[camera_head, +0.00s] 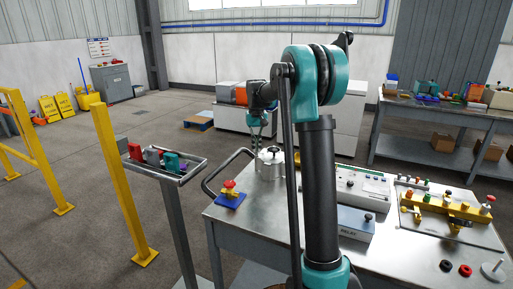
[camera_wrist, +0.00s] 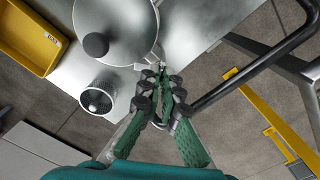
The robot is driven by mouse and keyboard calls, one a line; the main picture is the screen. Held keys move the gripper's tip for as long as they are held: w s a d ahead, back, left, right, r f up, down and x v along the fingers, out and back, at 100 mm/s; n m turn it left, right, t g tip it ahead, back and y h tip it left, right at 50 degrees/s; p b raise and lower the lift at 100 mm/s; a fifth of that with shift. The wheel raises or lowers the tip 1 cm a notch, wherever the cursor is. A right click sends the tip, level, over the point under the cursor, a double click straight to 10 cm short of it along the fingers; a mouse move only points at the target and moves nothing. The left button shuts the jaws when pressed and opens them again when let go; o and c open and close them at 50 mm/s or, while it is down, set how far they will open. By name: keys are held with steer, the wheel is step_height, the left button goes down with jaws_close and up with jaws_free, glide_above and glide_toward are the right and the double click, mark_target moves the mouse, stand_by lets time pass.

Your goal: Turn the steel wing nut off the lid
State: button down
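A steel pot with a round lid (camera_head: 270,160) stands on the metal table, left of my arm. A black knob (camera_wrist: 96,45) stands up from the lid in the wrist view. The pot's lid (camera_wrist: 125,15) is cut off by the top of that view. I cannot make out a steel wing nut clearly; a small part near the pot's rim is partly hidden by my fingertips. My gripper (camera_wrist: 160,76) points down beside the pot's rim in the wrist view, its fingertips close together. I cannot tell whether they touch anything. In the head view my gripper (camera_head: 257,140) is above the pot's left side.
A black-topped steel cylinder (camera_wrist: 97,98) and a yellow bin (camera_wrist: 28,40) show in the wrist view. A black handrail (camera_head: 222,173) runs by the table's left edge. A white instrument box (camera_head: 362,183) stands right of my arm.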

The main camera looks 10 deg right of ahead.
steer(key=shift+n, duration=1)
steer(key=c, duration=1.8)
jaws_free()
steer(key=shift+o, duration=0.2)
steer(key=shift+r, duration=0.1)
step_height(320, 180, up, 12)
